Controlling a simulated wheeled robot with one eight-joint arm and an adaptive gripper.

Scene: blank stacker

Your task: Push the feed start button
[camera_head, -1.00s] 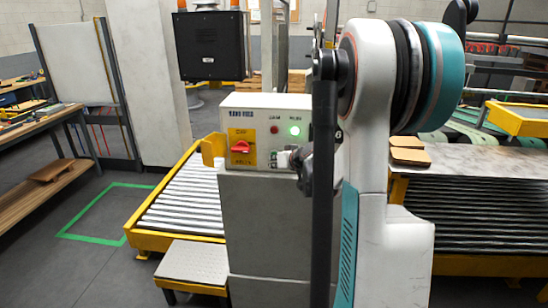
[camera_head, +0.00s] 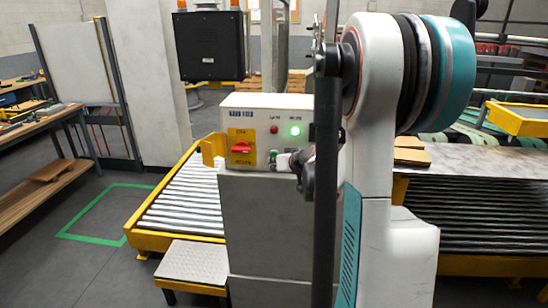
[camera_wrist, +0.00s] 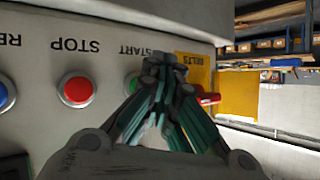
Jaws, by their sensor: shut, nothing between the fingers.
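The control box (camera_head: 262,115) stands on a grey pedestal, with a lit green lamp (camera_head: 295,131) and a red lamp on its face. In the wrist view the panel appears upside down. The green START button (camera_wrist: 131,84) is partly hidden behind my fingers. The red STOP button (camera_wrist: 76,90) is beside it, with a blue button (camera_wrist: 3,95) at the left edge. My gripper (camera_wrist: 165,65) is shut and empty, its tips overlapping the START button's edge in the picture; I cannot tell whether they touch it. In the head view my gripper (camera_head: 298,160) is at the panel's lower right.
A red rotary switch (camera_head: 241,149) on a yellow plate sits left of the buttons; it also shows in the wrist view (camera_wrist: 207,98). A yellow-framed roller conveyor (camera_head: 180,205) is left of the pedestal. A dark roller conveyor (camera_head: 470,210) lies right.

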